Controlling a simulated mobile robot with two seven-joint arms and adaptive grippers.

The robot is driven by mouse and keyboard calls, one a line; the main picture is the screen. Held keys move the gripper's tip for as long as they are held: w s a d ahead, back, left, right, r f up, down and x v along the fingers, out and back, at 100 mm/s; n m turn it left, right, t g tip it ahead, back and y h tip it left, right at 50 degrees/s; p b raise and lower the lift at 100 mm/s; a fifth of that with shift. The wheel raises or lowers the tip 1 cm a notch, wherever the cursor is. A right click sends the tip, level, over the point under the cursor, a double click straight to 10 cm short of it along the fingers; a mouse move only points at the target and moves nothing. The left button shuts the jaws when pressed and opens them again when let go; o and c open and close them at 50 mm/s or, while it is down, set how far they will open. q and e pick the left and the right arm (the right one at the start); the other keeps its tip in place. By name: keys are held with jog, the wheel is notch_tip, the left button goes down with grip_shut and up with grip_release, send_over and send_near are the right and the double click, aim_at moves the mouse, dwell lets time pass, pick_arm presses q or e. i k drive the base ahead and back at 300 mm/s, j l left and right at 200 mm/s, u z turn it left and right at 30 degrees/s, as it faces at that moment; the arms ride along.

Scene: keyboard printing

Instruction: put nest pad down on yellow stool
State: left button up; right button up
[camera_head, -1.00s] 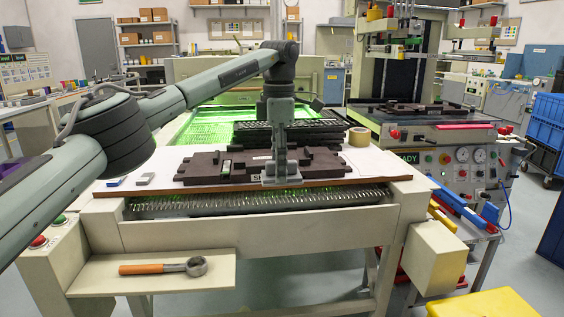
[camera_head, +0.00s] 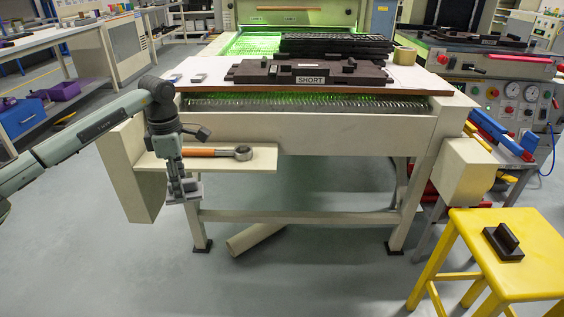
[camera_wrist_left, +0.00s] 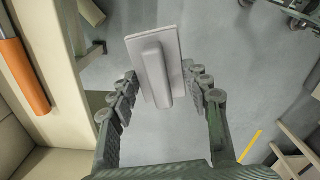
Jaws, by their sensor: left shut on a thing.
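My left gripper (camera_head: 182,190) hangs in front of the bench's left leg, below the small shelf. It is shut on a light grey pad with a raised handle (camera_wrist_left: 155,72), probably the nest pad. In the left wrist view the fingers (camera_wrist_left: 163,97) lie either side of the handle, and the flat plate points away from me. In the head view the held pad is small and partly hidden by the fingers. The yellow stool (camera_head: 537,240) stands at the lower right, far from the gripper. A dark block with an upright handle (camera_head: 503,243) sits on its top. My right gripper is not in view.
A wrench with an orange handle (camera_head: 205,152) lies on the shelf just above my gripper. The bench (camera_head: 320,133) carries a dark fixture marked SHORT (camera_head: 308,73). A beige box (camera_head: 465,172) juts out near the stool. A roll (camera_head: 253,238) lies on the floor under the bench.

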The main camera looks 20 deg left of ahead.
aim_at(545, 244)
jog(key=i+l, duration=0.1)
jog(key=l, duration=0.35)
jog(key=l+z, duration=0.15)
jog(key=l, duration=0.25)
jog(key=i+l, duration=0.2)
jog(key=l, duration=0.25)
jog(key=i+l+z, duration=0.1)
jog(key=l, duration=0.3)
jog(key=i+l, duration=0.1)
jog(key=l, duration=0.3)
jog(key=i+l+z, duration=0.15)
jog(key=l, duration=0.25)
jog(key=i+l, duration=0.15)
jog(key=l, duration=0.25)
jog(key=i+l+z, duration=0.1)
jog(key=l, duration=0.3)
